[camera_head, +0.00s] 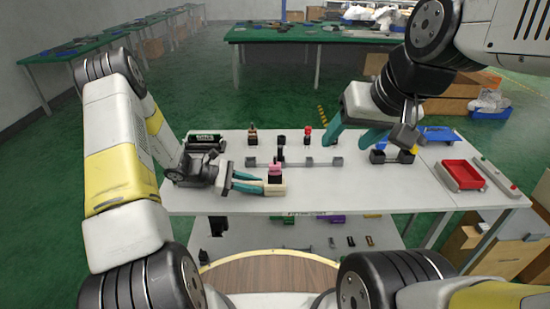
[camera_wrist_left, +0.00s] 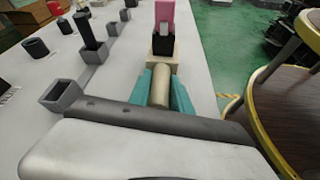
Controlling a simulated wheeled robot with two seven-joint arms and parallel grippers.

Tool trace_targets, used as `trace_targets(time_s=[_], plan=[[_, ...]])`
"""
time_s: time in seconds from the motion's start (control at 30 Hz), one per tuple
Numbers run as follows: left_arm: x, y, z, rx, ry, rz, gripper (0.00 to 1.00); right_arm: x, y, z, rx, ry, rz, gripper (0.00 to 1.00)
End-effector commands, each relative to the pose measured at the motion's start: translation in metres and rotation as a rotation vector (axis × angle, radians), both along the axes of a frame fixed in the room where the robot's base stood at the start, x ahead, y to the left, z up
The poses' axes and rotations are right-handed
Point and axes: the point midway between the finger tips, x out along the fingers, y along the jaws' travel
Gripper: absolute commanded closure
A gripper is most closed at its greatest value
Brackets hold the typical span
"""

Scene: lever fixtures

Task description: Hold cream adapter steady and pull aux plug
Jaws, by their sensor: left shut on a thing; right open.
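The cream adapter (camera_head: 276,189) stands near the front edge of the white table. It also shows at the top middle of the left wrist view (camera_wrist_left: 163,62), with a tan cylinder (camera_wrist_left: 159,86) extending toward the camera. A black and pink plug (camera_head: 275,171) sits upright in its top; the left wrist view shows its black lower part and pink upper part (camera_wrist_left: 165,14). My left gripper (camera_head: 263,183) is shut on the adapter from the left, teal fingers on its sides. My right gripper (camera_head: 355,132) is open and empty, above the table to the right and behind the plug.
A grey rail with sockets (camera_head: 295,163) lies behind the adapter. Several small posts stand at the back, one red-topped (camera_head: 307,131). A black cylinder (camera_head: 204,139) lies at the back left. A red tray (camera_head: 463,174) and a blue tray (camera_head: 438,135) are on the right.

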Motion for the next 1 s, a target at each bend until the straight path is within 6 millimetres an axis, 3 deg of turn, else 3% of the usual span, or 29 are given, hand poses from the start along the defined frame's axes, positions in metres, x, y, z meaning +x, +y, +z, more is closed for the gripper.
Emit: trace_targets(time_s=[0.17,0.47,0.8,1.0], plan=[[0.000,0.000,0.000,-0.001,0.000,0.000,1.00,0.027,0.008,0.003,-0.001,0.071,0.005,0.42],[0.000,0.000,0.000,-0.001,0.000,0.000,1.00,0.101,0.036,-0.009,-0.027,0.243,-0.002,0.42],[0.000,0.000,0.000,-0.001,0.000,0.000,1.00,0.180,0.087,-0.059,-0.098,0.420,-0.024,0.42],[0.000,0.000,0.000,-0.001,0.000,0.000,1.00,0.211,0.116,-0.098,-0.148,0.496,-0.041,0.42]])
